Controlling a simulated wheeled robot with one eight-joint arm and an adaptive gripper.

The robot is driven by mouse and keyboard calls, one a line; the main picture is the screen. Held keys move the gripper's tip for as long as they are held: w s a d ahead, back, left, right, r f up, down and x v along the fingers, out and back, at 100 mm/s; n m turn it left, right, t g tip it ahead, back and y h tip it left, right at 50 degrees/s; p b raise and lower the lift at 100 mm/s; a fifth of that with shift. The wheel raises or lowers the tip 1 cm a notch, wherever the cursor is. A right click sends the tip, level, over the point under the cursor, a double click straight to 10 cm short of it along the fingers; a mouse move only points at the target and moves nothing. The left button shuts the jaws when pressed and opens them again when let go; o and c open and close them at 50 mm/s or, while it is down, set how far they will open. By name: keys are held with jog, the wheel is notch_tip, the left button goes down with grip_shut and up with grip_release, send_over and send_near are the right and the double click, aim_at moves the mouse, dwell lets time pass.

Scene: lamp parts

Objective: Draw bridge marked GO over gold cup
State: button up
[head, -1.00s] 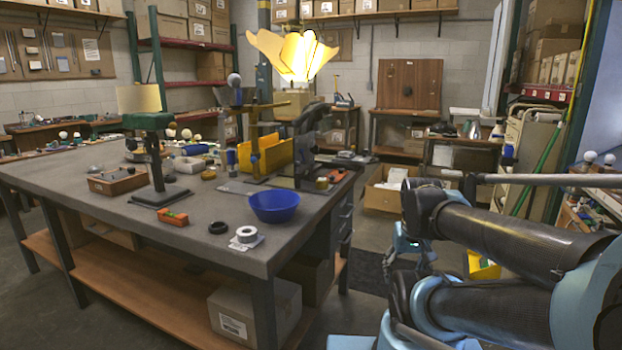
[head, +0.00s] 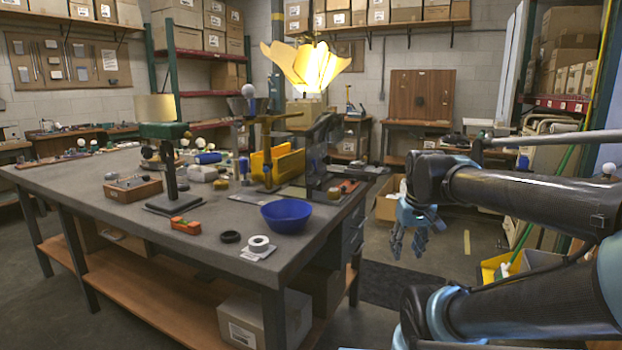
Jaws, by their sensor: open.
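My gripper (head: 408,250) hangs at the right of the table, fingers pointing down, open and empty. It is beyond the table's right edge, above the floor and touching nothing. No marking GO can be read anywhere, so I cannot tell which thing is the bridge. A dark upright frame (head: 316,165) stands at the table's right rear part, below the lit lamp. A small gold-brown round thing (head: 334,192) sits close to its right foot; it may be the gold cup, but it is too small to be sure.
The grey table (head: 120,212) also carries a blue bowl (head: 286,215), a white roll (head: 259,243), a black ring (head: 230,237), an orange block (head: 185,225), a wooden tray (head: 133,188) and yellow bins (head: 275,165). A lit petal lamp (head: 305,65) rises above.

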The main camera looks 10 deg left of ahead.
jog(key=w+a+r+n+y, duration=0.1)
jog(key=w+a+r+n, duration=0.2)
jog(key=w+a+r, duration=0.35)
jog(key=w+a+r+n, duration=0.2)
jog(key=w+a+r, duration=0.2)
jog(key=w+r, duration=0.5)
jog(key=n+t+y, duration=0.1)
jog(key=n, duration=0.4)
send_near(310, 175)
jog(key=x, duration=0.5)
jog(key=w+x, duration=0.1)
jog(key=x, duration=0.4)
jog(key=shift+w+a, duration=0.15)
jog(key=shift+a, duration=0.05)
grip_shut()
